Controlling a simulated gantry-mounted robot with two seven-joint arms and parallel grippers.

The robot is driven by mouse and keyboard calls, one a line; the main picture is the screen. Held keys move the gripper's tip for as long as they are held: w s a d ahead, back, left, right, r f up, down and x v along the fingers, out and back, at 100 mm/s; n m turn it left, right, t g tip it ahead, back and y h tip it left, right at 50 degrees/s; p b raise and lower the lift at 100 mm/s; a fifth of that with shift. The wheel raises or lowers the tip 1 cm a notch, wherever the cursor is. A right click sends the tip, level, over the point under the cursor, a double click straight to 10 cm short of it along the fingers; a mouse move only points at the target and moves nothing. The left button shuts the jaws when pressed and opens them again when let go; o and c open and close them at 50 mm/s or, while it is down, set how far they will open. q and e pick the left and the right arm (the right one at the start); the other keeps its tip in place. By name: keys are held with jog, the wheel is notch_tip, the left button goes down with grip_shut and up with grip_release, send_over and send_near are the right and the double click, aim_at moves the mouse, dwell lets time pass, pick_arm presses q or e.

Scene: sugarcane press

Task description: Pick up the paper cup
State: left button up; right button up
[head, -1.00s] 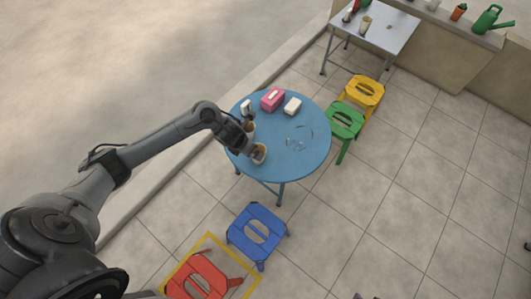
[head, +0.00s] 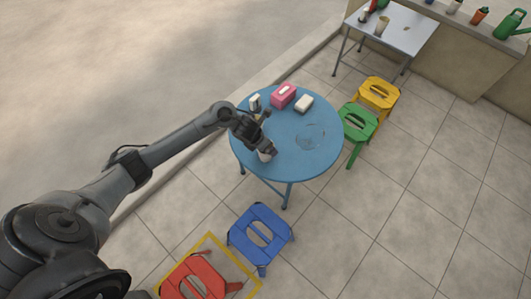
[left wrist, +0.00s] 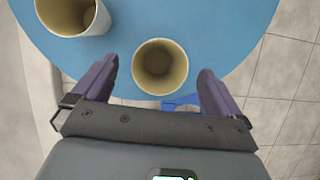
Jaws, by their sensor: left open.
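A paper cup (left wrist: 160,67) stands upright on the round blue table (left wrist: 200,20), its open top facing the left wrist camera. In that view it lies between the two spread fingers of my left gripper (left wrist: 157,72), with gaps on both sides. A second, similar cup (left wrist: 72,14) stands to the upper left, outside the fingers and partly cut off by the frame. In the head view my left gripper (head: 267,147) is at the table's near-left part, and the near cup (head: 265,156) is mostly hidden by it. My right gripper is not in view.
Blue (head: 260,235), red (head: 198,280), green (head: 359,122) and yellow (head: 378,94) stools stand around.

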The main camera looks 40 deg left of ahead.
pick_arm(q)
jog(key=x, duration=0.1)
jog(key=b+x, duration=0.1)
jog(key=x, duration=0.1)
jog(key=shift+s+f, duration=0.1)
jog(key=shift+f, duration=0.25)
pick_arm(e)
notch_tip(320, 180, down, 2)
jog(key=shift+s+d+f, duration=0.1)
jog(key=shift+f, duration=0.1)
pick_arm(q)
jog(key=shift+c, duration=0.2)
jog(key=c, duration=1)
jog(key=shift+r, duration=0.1)
